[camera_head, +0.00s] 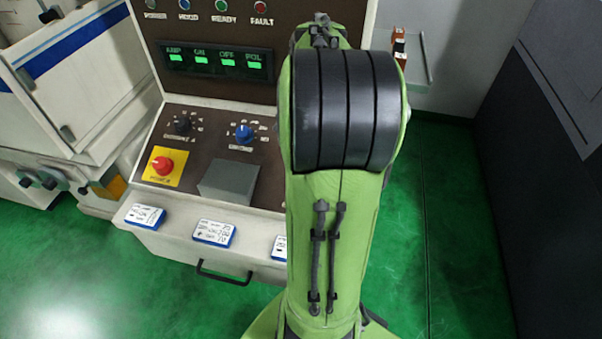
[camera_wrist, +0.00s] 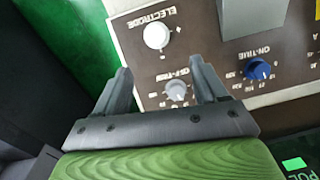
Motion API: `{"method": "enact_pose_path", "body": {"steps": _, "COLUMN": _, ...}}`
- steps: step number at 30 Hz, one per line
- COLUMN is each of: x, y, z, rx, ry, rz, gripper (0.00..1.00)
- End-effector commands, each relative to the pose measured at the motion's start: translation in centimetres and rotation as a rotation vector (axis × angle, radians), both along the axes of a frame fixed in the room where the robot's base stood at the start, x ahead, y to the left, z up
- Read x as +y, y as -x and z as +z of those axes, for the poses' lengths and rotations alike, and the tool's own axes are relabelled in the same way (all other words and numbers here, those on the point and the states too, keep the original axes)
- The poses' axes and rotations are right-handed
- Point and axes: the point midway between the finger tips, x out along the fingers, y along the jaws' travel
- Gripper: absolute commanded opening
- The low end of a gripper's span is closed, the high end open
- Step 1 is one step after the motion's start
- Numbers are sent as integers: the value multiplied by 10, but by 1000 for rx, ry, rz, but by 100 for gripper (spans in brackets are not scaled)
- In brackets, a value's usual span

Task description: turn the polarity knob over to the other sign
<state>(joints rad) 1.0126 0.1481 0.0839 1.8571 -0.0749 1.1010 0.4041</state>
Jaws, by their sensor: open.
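In the wrist view, a white knob (camera_wrist: 157,36) sits on the brown panel beside the word ELECTRODE. It appears to be the polarity knob; small marks lie around it, and I cannot surely read which sign it points to. My gripper (camera_wrist: 161,66) is open and empty, its two fingers reaching toward the panel. The white knob shows just beyond the fingertips, roughly in line with the gap, and apart from them. A grey OFF-TIME knob (camera_wrist: 177,91) shows between the fingers. In the head view my arm hides the white knob and my gripper.
A blue ON-TIME knob (camera_wrist: 257,69) is right of the fingers; it also shows in the head view (camera_head: 244,134). A grey block (camera_head: 228,183) juts from the panel beside a red stop button (camera_head: 162,166). Labelled cards (camera_head: 213,233) lie along the front ledge.

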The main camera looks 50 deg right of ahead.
Motion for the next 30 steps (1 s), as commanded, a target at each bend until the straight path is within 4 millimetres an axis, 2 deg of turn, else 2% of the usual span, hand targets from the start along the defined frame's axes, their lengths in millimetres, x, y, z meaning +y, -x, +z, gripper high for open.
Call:
{"method": "enact_pose_path", "body": {"steps": 2, "x": -11, "y": 5, "z": 1, "rx": 7, "ry": -17, "rz": -44, "gripper": 72}}
{"method": "enact_pose_path", "body": {"steps": 5, "x": -12, "y": 5, "z": -9, "rx": 8, "ry": -20, "rz": -50, "gripper": 72}}
{"method": "enact_pose_path", "body": {"steps": 21, "x": -9, "y": -1, "z": -137, "rx": 9, "ry": -21, "rz": -46, "gripper": 72}}
{"method": "enact_pose_path", "body": {"steps": 25, "x": -9, "y": -2, "z": -154, "rx": 7, "ry": -18, "rz": -46, "gripper": 72}}
{"method": "enact_pose_path", "body": {"steps": 30, "x": -9, "y": -3, "z": -159, "rx": 6, "ry": -16, "rz": -46, "gripper": 72}}
